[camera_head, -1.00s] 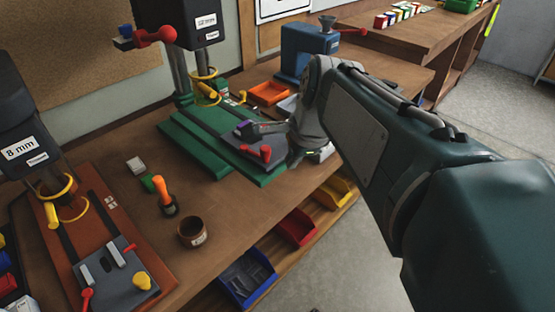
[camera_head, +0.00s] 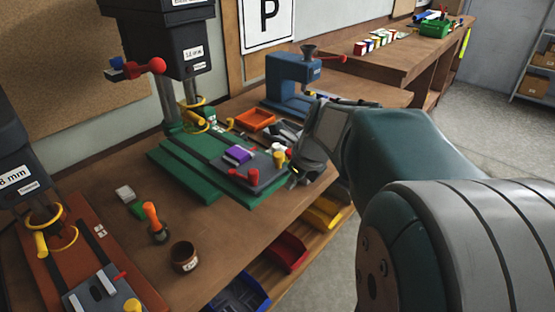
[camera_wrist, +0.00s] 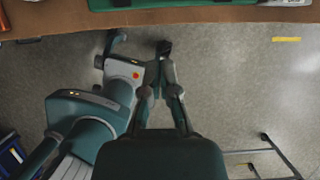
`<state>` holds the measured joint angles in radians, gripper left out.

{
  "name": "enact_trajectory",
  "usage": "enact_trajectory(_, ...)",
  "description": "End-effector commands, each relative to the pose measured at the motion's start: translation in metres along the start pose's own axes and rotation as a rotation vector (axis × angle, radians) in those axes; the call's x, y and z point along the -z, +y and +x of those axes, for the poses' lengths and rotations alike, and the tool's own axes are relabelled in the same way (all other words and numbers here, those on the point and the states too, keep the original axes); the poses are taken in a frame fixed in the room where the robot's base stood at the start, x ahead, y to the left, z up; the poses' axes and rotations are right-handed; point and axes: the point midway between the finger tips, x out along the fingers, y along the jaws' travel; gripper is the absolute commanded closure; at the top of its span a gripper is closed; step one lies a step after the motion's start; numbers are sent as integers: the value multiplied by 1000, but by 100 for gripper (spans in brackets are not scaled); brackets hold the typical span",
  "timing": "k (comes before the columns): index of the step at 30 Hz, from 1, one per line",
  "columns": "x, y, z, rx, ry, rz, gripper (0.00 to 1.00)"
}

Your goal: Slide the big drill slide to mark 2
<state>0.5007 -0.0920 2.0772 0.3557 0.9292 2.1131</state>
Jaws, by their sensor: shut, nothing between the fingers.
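The big drill (camera_head: 165,35) has a dark head labelled 12 mm above a green base (camera_head: 195,180). Its grey slide plate (camera_head: 262,178) lies on the base's front part, with a purple block (camera_head: 238,154), a red handle (camera_head: 244,176) and yellow knobs (camera_head: 279,160). My gripper (camera_head: 294,180) is just right of the slide, near the table's front edge; whether it touches the slide cannot be told. In the wrist view my gripper (camera_wrist: 163,52) has its fingertips together and empty, over the floor. The mark numbers are too small to read.
A smaller drill with a reddish base (camera_head: 75,255) stands at left. A blue press (camera_head: 300,82) and an orange tray (camera_head: 255,119) are behind. Red (camera_head: 287,252) and yellow (camera_head: 322,212) bins sit below the tabletop.

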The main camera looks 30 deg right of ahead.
Motion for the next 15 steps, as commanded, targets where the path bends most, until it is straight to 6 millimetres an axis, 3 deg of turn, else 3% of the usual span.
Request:
enact_trajectory(5,0,1,34,-3,3,-2,100)
enact_trajectory(9,-24,1,40,-2,1,-5,100)
enact_trajectory(15,-36,0,45,-1,1,-4,100)
